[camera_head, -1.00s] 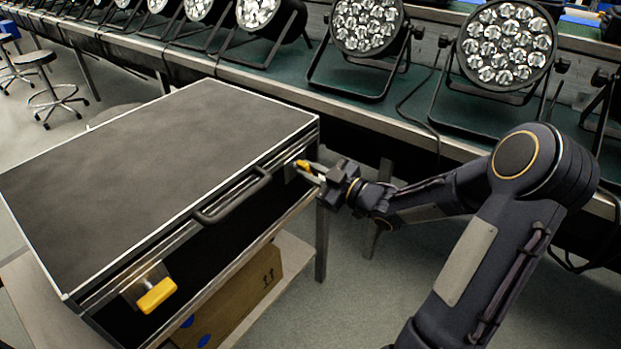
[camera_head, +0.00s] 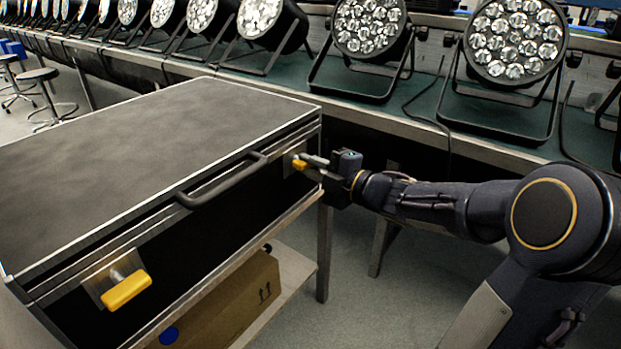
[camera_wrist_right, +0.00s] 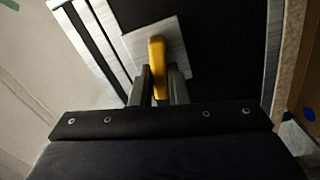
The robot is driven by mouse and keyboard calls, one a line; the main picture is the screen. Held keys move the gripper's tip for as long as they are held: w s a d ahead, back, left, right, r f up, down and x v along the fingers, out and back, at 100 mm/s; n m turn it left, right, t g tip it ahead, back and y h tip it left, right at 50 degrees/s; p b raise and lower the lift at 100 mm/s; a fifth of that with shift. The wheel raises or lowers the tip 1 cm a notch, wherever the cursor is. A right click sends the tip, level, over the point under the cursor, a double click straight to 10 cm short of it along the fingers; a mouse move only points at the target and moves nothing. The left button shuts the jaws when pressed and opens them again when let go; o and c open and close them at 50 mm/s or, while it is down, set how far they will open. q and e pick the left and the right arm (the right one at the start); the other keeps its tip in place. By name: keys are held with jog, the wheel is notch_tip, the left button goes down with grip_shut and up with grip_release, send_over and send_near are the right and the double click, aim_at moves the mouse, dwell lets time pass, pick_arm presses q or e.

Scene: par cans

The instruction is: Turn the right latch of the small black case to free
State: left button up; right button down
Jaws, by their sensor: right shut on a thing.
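The small black case (camera_head: 150,140) lies closed on a stand, with a metal-edged lid and a dark handle (camera_head: 225,182) on its front. Its right latch (camera_head: 299,164) is a yellow tab on a metal plate, and it also shows in the right wrist view (camera_wrist_right: 157,62). My right gripper (camera_head: 311,163) is shut on this latch; in the wrist view its two fingers (camera_wrist_right: 158,88) stand on either side of the yellow tab. The left latch (camera_head: 126,290) is yellow and free of any gripper. My left gripper is not in view.
A long bench with a green top (camera_head: 430,100) holds a row of par cans (camera_head: 515,40) behind the case. A cardboard box (camera_head: 235,300) sits on the shelf under the case. Stools (camera_head: 45,90) stand at the far left. Grey floor is open below my right arm.

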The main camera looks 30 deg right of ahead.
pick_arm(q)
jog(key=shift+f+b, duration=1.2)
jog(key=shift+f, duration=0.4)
pick_arm(e)
jog(key=shift+f+n, duration=0.2)
jog(key=shift+n, duration=1.2)
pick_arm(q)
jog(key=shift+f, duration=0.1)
pick_arm(e)
jog(key=c, duration=1.4)
grip_release()
jog(key=shift+r, duration=0.1)
